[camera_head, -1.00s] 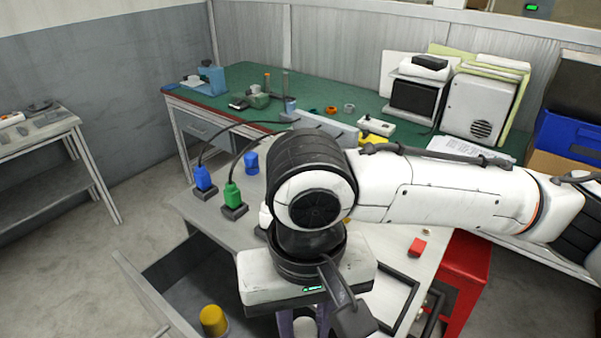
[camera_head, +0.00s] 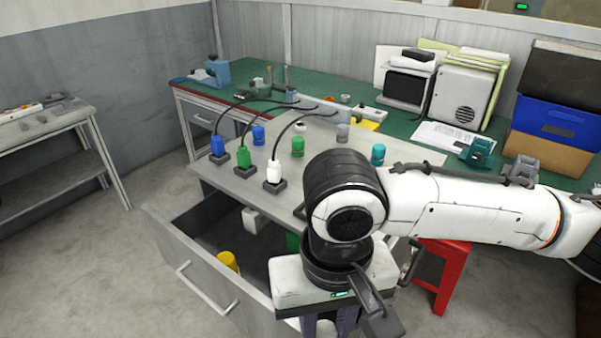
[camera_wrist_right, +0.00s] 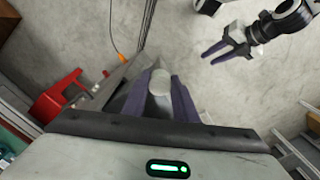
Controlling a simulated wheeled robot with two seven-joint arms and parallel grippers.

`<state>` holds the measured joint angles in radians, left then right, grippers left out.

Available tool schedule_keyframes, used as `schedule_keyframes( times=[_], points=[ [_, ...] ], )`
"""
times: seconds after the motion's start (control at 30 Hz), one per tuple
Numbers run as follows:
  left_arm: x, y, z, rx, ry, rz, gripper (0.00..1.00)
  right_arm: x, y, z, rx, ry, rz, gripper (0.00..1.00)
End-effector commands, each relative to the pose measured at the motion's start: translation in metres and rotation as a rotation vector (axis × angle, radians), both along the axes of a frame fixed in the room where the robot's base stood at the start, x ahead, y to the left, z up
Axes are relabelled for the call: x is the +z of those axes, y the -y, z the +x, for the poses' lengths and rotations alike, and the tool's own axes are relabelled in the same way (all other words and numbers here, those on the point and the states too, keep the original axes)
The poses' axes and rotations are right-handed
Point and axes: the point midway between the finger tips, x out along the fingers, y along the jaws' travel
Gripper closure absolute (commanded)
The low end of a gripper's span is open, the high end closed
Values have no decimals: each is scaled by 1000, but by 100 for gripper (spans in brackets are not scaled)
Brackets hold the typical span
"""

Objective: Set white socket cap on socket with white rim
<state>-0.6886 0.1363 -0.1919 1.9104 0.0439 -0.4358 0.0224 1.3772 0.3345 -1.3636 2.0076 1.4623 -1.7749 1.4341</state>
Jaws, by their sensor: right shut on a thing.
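My right gripper (camera_wrist_right: 160,95) is shut on a pale, whitish cylindrical piece (camera_wrist_right: 160,82), which looks like the white socket cap. In the head view only the gripper's purple fingers (camera_head: 322,327) show at the bottom, below my wrist, in front of the open drawer. My left gripper (camera_wrist_right: 222,50) shows in the right wrist view, its fingers apart and empty. On the grey tabletop stand blue (camera_head: 218,146), green (camera_head: 243,158) and white (camera_head: 274,172) cabled pieces on dark bases. I cannot make out a socket with a white rim; my arm hides part of the tabletop.
Blue (camera_head: 258,135), green (camera_head: 298,147), grey (camera_head: 343,132) and teal (camera_head: 378,154) pieces stand on the tabletop. The open drawer (camera_head: 190,262) holds a yellow cylinder (camera_head: 228,261) and a white piece (camera_head: 253,220). A red stool (camera_head: 452,265) stands right.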

Motion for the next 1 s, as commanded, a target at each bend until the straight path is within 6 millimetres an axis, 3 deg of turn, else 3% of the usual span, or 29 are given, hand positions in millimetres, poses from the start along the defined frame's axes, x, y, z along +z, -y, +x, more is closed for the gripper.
schedule_keyframes(
  times=[0.17, 0.5, 0.7, 0.8, 1.0],
  points=[
    [5, 0, 9, 0, 20, -1, 69, -27, 37, 10, -48, -5, -3, 95],
    [2, -1, 4, 1, 8, 0, 69, -90, 123, 37, -151, -5, -4, 95],
    [0, -1, 0, 1, -1, 1, 69, -121, 164, 50, -198, -4, -5, 95],
    [-1, -1, 0, 0, -3, 1, 69, -133, 181, 55, -218, -5, -4, 95],
    [-1, -1, -1, 1, -3, 2, 69, -131, 174, 54, -207, -4, 2, 95]
  ],
)
